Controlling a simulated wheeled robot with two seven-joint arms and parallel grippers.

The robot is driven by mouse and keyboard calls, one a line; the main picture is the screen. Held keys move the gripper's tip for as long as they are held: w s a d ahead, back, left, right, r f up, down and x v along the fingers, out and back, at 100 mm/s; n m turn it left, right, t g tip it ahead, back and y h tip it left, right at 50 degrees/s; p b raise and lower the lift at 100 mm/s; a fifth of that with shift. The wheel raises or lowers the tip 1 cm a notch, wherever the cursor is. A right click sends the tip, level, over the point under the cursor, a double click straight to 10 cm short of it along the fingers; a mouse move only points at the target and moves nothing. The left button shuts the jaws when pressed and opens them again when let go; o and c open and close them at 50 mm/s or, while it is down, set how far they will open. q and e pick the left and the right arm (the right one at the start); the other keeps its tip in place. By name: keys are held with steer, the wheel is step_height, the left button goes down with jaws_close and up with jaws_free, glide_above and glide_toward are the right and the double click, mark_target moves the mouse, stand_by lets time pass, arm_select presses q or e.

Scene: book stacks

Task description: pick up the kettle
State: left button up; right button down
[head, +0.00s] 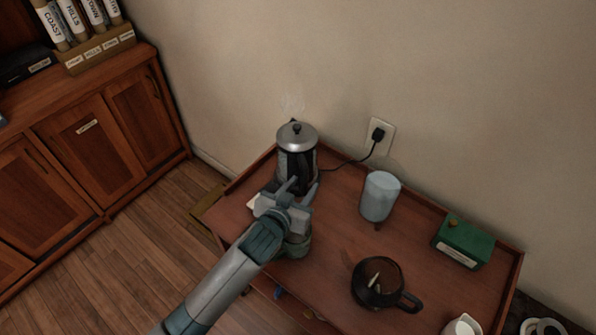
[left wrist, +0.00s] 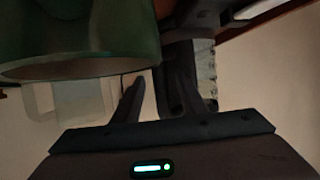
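The kettle (head: 297,139) stands upright at the back left corner of the wooden cart top. It has a silver lid with a dark knob and a dark handle on the side facing my arm. My left gripper (head: 302,187) is low in front of the kettle, fingers apart and pointing at the handle. In the left wrist view, the dark handle (left wrist: 171,95) shows between the spread fingers of the left gripper (left wrist: 160,92); whether they touch it is unclear. The gripper and wrist hide the lower front of the kettle. My right gripper is not in view.
A green cup (left wrist: 80,40) is close beside the left gripper. A pale cup (head: 380,197), a dark mug (head: 378,290), a green box (head: 463,242) and a white mug (head: 463,326) stand farther right. A black cord runs from the wall outlet (head: 380,137) toward the kettle.

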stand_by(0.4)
arm_select(q)
jaws_close()
stand_by(1.2)
steer(key=shift+w+r, duration=0.1)
steer(key=shift+r, duration=0.15)
